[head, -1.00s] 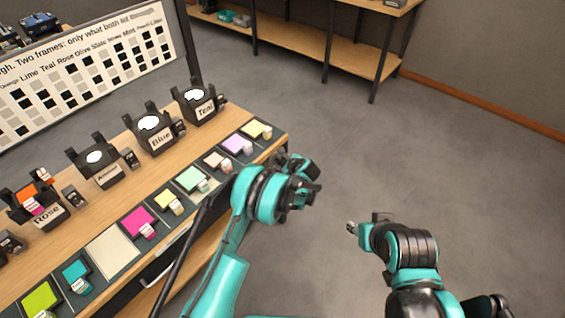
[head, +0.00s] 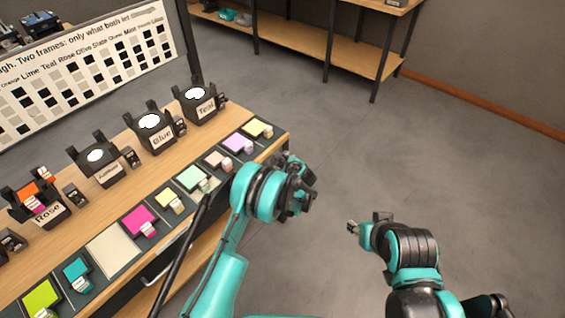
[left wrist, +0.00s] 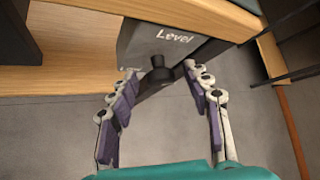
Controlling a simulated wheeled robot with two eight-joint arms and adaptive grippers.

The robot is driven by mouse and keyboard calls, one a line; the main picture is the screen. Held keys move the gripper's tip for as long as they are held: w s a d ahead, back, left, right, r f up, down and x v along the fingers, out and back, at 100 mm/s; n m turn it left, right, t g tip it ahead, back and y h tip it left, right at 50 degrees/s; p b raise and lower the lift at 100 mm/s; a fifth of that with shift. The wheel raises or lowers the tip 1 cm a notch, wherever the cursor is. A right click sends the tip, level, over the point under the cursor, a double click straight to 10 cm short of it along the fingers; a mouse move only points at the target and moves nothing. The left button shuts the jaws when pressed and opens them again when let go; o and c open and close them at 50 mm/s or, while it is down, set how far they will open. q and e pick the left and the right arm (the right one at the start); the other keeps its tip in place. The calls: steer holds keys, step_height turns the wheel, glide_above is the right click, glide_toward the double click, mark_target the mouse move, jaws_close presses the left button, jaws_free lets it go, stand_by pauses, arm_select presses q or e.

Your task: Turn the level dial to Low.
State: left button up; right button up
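The level dial shows in the left wrist view as a dark round knob (left wrist: 158,76) with a bar-like handle, under a grey panel (left wrist: 150,40) labelled "Level". My left gripper (left wrist: 160,88) is open, with one finger on each side of the knob; I cannot tell whether either touches it. No "Low" mark is readable. In the head view my left gripper (head: 303,188) is past the table's right end, and the dial is hidden there. My right gripper (head: 367,224) is over the open floor, away from the table; its finger opening is unclear.
The wooden table (head: 95,222) holds black lamp-like units labelled Rose, Blue and Teal, and a row of coloured gel sheets along its front edge. A chart board (head: 90,75) stands behind. A shelf (head: 300,45) is at the back. The grey floor to the right is clear.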

arm_select(q)
steer(key=shift+s, duration=0.1)
steer(key=v, duration=1.1)
steer(key=shift+s+r, duration=0.25)
steer(key=shift+s, duration=0.05)
steer(key=shift+d, duration=0.15)
